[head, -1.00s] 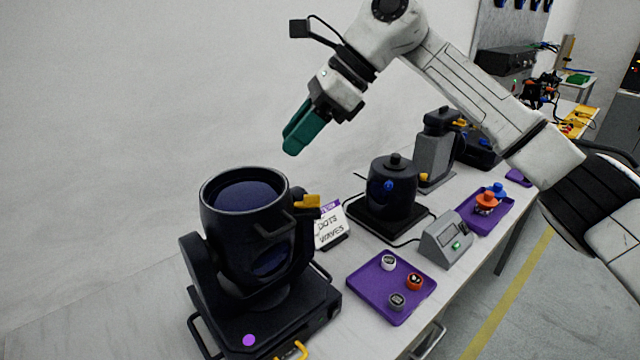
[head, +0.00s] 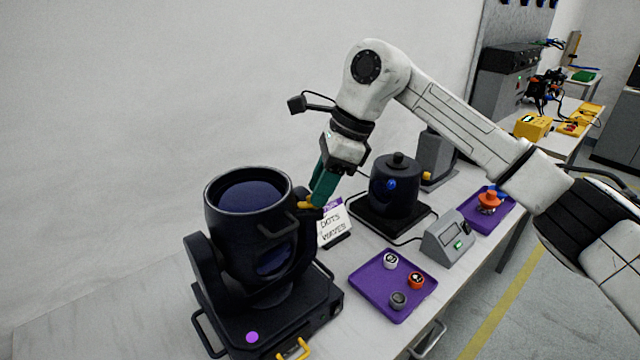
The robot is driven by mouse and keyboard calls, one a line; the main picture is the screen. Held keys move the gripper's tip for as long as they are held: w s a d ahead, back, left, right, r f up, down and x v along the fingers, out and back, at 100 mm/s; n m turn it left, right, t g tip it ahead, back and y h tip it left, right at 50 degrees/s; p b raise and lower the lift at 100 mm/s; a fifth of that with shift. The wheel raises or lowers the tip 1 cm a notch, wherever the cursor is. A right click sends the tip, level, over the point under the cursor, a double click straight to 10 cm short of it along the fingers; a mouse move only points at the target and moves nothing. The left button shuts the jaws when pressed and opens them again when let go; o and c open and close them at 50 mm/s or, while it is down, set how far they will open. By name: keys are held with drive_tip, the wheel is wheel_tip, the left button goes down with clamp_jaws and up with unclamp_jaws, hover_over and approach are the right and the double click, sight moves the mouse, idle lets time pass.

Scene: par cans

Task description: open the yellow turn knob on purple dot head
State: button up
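The purple dot head (head: 250,230) is a black moving-head lamp at the lower left, with a purple dot (head: 252,337) on its base. Its yellow turn knob (head: 306,205) sits on the right side of the lamp body near the top, and is partly covered by my fingers. My gripper (head: 320,192) points down at the knob, its teal fingertips right at it. The fingers overlap each other in this view, so I cannot tell how far apart they are or whether they touch the knob.
A sign (head: 333,226) stands just right of the lamp. A purple tray (head: 376,301) with small round pieces lies to the right. Behind are a black pot-like device (head: 396,192), a grey box with a display (head: 447,238) and another purple tray (head: 478,221).

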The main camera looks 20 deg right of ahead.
drive_tip(key=shift+a+f, duration=0.15)
drive_tip(key=shift+f, duration=0.15)
drive_tip(key=shift+c, duration=0.3)
clamp_jaws()
